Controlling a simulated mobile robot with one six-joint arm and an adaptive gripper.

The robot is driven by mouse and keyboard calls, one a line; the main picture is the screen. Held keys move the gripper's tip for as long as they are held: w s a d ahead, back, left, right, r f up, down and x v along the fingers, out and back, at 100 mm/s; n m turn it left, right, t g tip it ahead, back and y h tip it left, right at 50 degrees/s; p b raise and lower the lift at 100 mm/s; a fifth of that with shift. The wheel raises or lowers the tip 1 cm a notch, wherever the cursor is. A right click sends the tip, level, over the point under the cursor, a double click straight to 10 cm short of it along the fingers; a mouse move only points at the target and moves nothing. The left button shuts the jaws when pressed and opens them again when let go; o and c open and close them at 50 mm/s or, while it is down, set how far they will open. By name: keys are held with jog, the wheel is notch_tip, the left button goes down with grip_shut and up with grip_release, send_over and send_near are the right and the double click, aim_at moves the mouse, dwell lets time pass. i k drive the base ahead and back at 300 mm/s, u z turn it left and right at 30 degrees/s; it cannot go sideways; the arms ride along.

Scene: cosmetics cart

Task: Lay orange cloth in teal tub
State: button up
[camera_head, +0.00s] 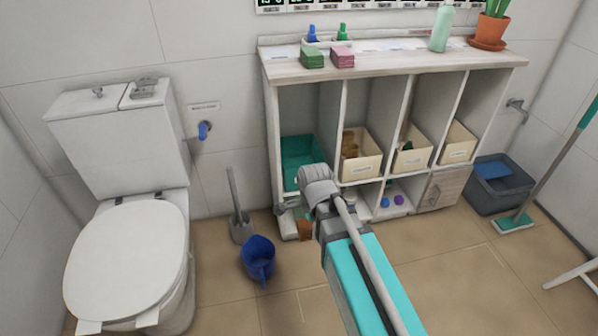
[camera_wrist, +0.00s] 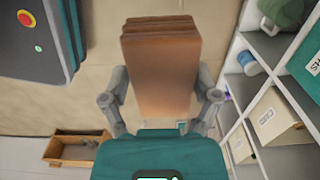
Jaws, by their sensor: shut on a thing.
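The orange cloth (camera_wrist: 160,65), a folded brownish-orange stack, is between the two fingers of my gripper (camera_wrist: 163,95) in the wrist view. My gripper is shut on it. In the head view a small part of the cloth (camera_head: 304,230) shows below my gripper (camera_head: 296,217), low in front of the shelf's left end; my wrist hides much of the gripper. The teal tub (camera_head: 298,150) sits in the upper left compartment of the shelf, above the gripper in the picture. Part of the tub (camera_wrist: 307,62) also shows at the right of the wrist view.
The white shelf (camera_head: 400,68) has cream bins (camera_head: 361,166) right of the tub, with upright dividers between. A blue jug (camera_head: 258,257) and toilet brush (camera_head: 240,222) stand on the floor to the left, near the toilet (camera_head: 130,250). Floor in front is mostly clear.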

aim_at(304, 164)
jog(key=i, duration=0.9)
